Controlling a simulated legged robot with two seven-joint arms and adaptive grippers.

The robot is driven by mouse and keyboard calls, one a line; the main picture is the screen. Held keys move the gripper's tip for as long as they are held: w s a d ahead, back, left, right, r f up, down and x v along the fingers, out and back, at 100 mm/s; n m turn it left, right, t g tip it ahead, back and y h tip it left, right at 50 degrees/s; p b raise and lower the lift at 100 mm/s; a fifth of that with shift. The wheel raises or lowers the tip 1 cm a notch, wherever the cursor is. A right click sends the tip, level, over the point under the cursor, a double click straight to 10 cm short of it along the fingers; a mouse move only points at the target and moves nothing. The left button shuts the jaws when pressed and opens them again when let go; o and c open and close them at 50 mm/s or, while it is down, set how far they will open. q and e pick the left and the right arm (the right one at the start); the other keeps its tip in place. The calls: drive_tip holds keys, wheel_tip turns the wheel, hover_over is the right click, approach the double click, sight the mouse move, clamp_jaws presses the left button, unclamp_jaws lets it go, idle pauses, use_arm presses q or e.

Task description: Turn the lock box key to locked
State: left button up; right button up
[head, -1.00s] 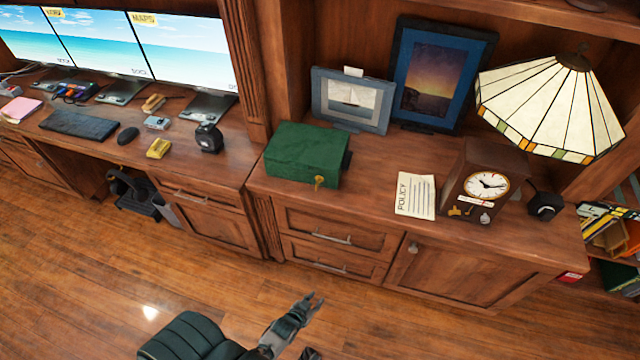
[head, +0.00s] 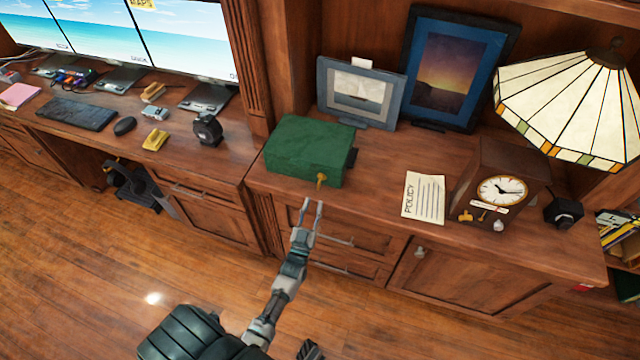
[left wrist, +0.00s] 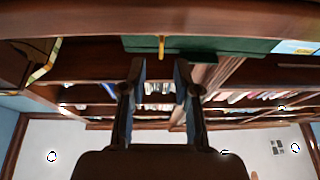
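A green lock box (head: 308,149) sits on the wooden cabinet top, with a gold key (head: 321,180) in its front face. My left gripper (head: 312,203) is open and empty, just below and in front of the key, apart from it. In the left wrist view, the two fingers of my left gripper (left wrist: 162,72) stand apart, and the gold key (left wrist: 162,46) shows beyond and between them. The green box (left wrist: 210,46) shows there as a strip along the cabinet edge. My right gripper is not clearly seen; only a small dark part shows at the bottom of the head view.
A paper marked POLICY (head: 424,197), a wooden clock (head: 497,185) and a stained-glass lamp (head: 570,105) stand right of the box. Two framed pictures are behind it. A black tape measure (head: 207,129) is on the desk at left. Floor in front is clear.

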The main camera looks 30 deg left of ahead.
sight(320, 184)
use_arm(q)
drive_tip(key=x, duration=0.6)
drive_tip(key=shift+w+a+f, duration=0.1)
drive_tip(key=shift+w+a, duration=0.2)
drive_tip(key=shift+a, duration=0.05)
drive_tip(key=shift+w+d+r, duration=0.15)
drive_tip(key=shift+w+r, duration=0.25)
drive_tip(key=shift+w, duration=0.15)
clamp_jaws()
